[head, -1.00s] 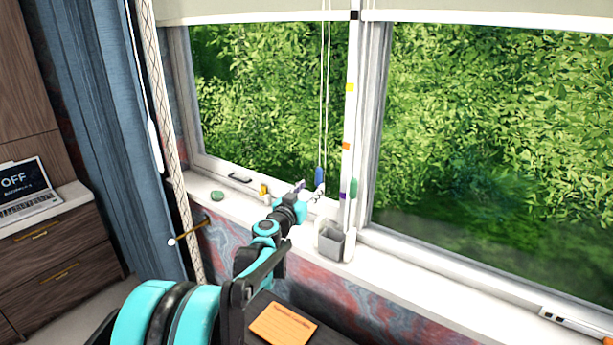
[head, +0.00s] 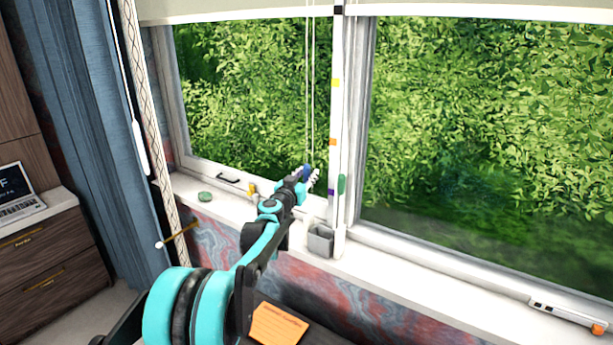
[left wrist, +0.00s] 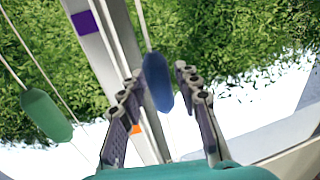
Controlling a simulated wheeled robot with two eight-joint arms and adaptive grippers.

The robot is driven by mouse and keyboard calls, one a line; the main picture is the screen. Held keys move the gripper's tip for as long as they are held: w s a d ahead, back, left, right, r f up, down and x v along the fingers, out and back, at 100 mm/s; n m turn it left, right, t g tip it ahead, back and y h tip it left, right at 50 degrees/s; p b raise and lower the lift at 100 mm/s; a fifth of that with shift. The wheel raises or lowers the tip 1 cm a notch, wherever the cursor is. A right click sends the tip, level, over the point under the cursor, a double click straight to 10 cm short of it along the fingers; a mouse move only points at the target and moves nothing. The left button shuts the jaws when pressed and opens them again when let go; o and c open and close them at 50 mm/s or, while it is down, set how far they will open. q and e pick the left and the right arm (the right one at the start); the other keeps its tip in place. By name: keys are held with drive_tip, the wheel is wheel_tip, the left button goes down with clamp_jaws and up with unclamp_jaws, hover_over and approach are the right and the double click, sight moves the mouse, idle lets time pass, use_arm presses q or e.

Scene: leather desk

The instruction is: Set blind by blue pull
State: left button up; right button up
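The blue pull (head: 306,172) hangs on thin cords in front of the window, left of the centre post. In the left wrist view the blue pull (left wrist: 157,82) hangs between the two spread fingers, with a gap on each side. My left gripper (head: 311,181) is at the pull, open; its fingers (left wrist: 160,95) show in the left wrist view. The green pull (head: 341,184) hangs to the right, by the post; it also shows in the left wrist view (left wrist: 46,115). The pale blind (head: 230,10) is at the top of the window. My right gripper is not in view.
The post (head: 336,110) carries coloured marks: black, yellow, orange and purple. A green object (head: 205,197) and a small yellow item (head: 252,189) lie further left. A blue curtain (head: 85,130) hangs at left.

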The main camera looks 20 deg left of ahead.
use_arm(q)
clamp_jaws()
drive_tip(key=shift+r, duration=0.15)
wheel_tip(320, 180, up, 27)
drive_tip(key=p, duration=1.8)
drive_tip(key=shift+r+p, duration=0.15)
drive_tip(key=shift+p, duration=0.2)
drive_tip(key=o, duration=0.5)
unclamp_jaws()
drive_tip(key=s, duration=1.2)
drive_tip(key=shift+d, duration=0.4)
